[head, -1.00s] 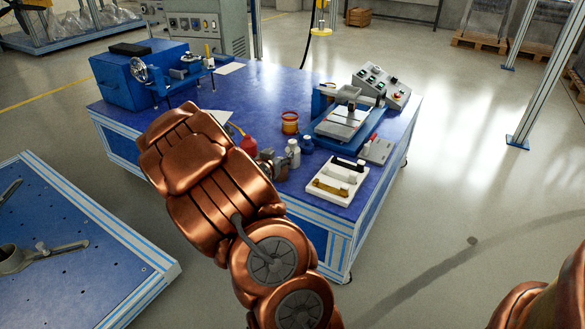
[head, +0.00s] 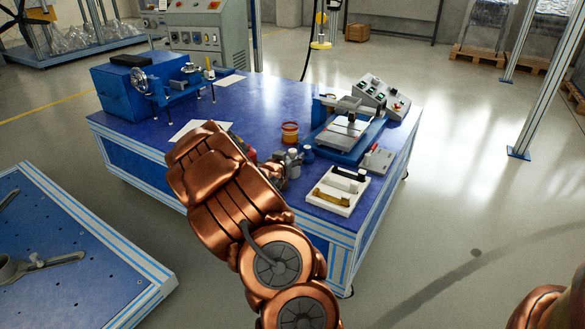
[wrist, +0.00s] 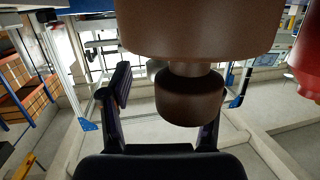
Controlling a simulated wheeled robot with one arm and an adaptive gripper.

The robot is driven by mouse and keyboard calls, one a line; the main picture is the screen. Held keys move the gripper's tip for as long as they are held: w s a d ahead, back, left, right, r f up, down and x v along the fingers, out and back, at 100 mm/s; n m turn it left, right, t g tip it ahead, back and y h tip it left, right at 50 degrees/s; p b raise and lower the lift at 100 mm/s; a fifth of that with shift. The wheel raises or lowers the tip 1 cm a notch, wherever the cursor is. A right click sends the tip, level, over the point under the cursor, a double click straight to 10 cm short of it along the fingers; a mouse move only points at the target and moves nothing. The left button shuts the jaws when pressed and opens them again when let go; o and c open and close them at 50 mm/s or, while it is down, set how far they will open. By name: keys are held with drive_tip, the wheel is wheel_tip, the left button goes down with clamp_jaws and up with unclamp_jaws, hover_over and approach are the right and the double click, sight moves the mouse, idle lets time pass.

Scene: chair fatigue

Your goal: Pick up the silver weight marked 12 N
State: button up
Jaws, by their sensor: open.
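My gripper (wrist: 180,88) is open in the wrist view, one finger on each side. A dark brown, weight-like body (wrist: 190,100) with a narrow neck and a rounded knob shows between the fingers, with its wide part filling the top of the view. I see no clear gap or contact between it and the fingers.
A test machine (head: 347,135) is at right, a blue lathe-like machine (head: 125,88) at left. A red object (wrist: 305,65) is close at right in the wrist view.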

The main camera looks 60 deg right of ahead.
drive_tip(key=shift+d, duration=0.3)
drive_tip(key=shift+c, duration=0.4)
clamp_jaws()
drive_tip(key=shift+w, duration=0.1)
